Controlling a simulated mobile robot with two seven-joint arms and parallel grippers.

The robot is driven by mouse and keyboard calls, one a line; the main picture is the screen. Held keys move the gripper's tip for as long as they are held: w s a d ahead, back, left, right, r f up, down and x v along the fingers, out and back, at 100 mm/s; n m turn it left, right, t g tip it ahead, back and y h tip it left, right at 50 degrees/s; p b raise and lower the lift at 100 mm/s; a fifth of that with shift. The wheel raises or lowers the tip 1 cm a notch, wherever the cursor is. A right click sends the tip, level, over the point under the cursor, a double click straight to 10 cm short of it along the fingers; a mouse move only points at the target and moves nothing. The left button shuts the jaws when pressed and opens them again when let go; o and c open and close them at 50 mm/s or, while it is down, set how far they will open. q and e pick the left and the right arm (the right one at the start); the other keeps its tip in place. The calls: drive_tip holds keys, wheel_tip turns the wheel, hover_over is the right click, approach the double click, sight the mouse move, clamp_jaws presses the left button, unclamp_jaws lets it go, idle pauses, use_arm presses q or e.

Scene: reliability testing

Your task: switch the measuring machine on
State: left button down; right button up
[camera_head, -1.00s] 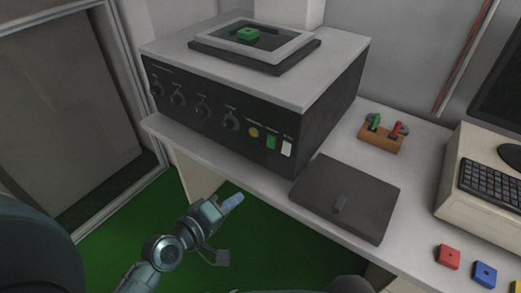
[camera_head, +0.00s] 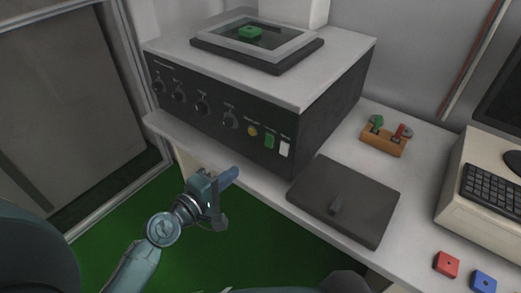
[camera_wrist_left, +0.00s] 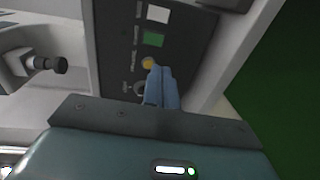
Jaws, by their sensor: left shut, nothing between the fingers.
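The measuring machine (camera_head: 310,135) is a large box with a dark front panel and a light top, standing on the white bench. Its panel holds several black knobs, a round yellow button (camera_head: 252,131), a green switch (camera_head: 269,140) and a white switch (camera_head: 285,149). A green block (camera_head: 250,32) lies on the framed plate on top. My left gripper (camera_head: 232,173) is shut and empty, in front of and below the panel. In the left wrist view its fingers (camera_wrist_left: 160,80) point at the panel near the yellow button (camera_wrist_left: 149,63), with the green switch (camera_wrist_left: 153,39) beyond. My right gripper is not seen.
A dark flat box with a handle (camera_head: 345,195) lies right of the machine. Behind it is a wooden holder with green and red pieces (camera_head: 384,140). A keyboard (camera_head: 492,187) and red (camera_head: 446,264) and blue (camera_head: 483,281) blocks are at the right. Green floor lies below.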

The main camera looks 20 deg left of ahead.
sight(268, 146)
use_arm(q)
drive_tip(key=x, duration=1.1)
drive_tip(key=shift+w+d+r+p, duration=0.1)
drive_tip(key=shift+p, duration=0.3)
drive_tip(key=shift+w+d, duration=0.2)
drive_tip(key=shift+w, duration=0.25)
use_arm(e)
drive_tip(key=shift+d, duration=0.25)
